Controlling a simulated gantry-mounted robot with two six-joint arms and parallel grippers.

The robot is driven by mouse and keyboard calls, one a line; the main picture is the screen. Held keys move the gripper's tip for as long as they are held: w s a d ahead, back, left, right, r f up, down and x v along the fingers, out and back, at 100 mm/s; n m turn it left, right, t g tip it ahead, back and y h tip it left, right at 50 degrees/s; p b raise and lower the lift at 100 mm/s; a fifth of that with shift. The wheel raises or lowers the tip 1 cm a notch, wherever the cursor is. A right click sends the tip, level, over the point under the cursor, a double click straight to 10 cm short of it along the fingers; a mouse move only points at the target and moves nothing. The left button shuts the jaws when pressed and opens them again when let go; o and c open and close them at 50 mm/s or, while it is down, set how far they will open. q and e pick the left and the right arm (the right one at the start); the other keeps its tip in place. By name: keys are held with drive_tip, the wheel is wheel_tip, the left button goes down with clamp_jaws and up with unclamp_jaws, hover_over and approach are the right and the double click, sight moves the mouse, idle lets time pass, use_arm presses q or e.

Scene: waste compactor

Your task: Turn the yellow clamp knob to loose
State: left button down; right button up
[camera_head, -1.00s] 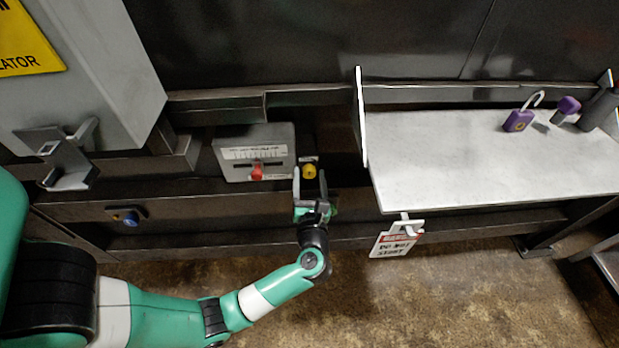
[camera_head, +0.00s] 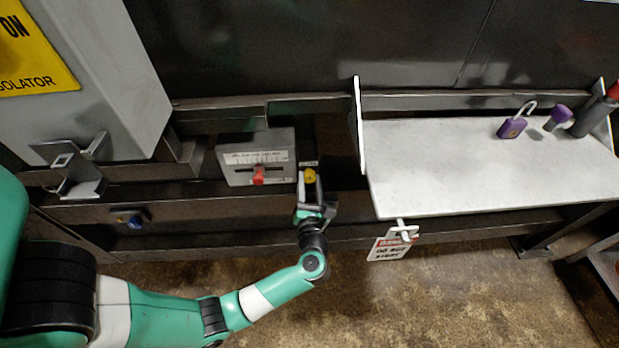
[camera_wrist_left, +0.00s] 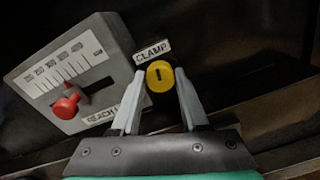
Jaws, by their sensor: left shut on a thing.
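The yellow clamp knob (camera_head: 310,176) is on the dark machine rail, right of the grey slider box. In the left wrist view the knob (camera_wrist_left: 159,75) shows a dark mark on its face and sits under a label reading CLAMP (camera_wrist_left: 152,51). My left gripper (camera_head: 310,184) is shut on the knob, with one finger on each side of it. In the wrist view its fingertips (camera_wrist_left: 159,80) flank the knob. My right gripper is not in view.
The grey box (camera_head: 257,157) with a red slider knob (camera_head: 259,175) stands close on the left. A white shelf (camera_head: 470,165) is at the right, holding a purple padlock (camera_head: 512,127). A tag (camera_head: 392,243) hangs below it. A blue knob (camera_head: 134,221) is at lower left.

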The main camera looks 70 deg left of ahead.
use_arm(q)
drive_tip(key=m+p, duration=0.3)
drive_tip(key=shift+r+m+p, duration=0.3)
drive_tip(key=m+p, duration=0.3)
drive_tip(key=m, duration=0.1)
drive_tip(key=shift+f+m+p, duration=0.1)
drive_tip(key=shift+m+p, duration=0.2)
drive_tip(key=shift+p, duration=0.05)
drive_tip(key=m+p, duration=0.2)
drive_tip(key=m, duration=0.1)
drive_tip(key=m+p, duration=0.1)
drive_tip(key=m, duration=0.3)
drive_tip(key=shift+f+p, duration=0.15)
drive_tip(key=shift+p, duration=0.25)
drive_tip(key=shift+m, duration=0.4)
drive_tip(key=shift+c, duration=2.1)
unclamp_jaws()
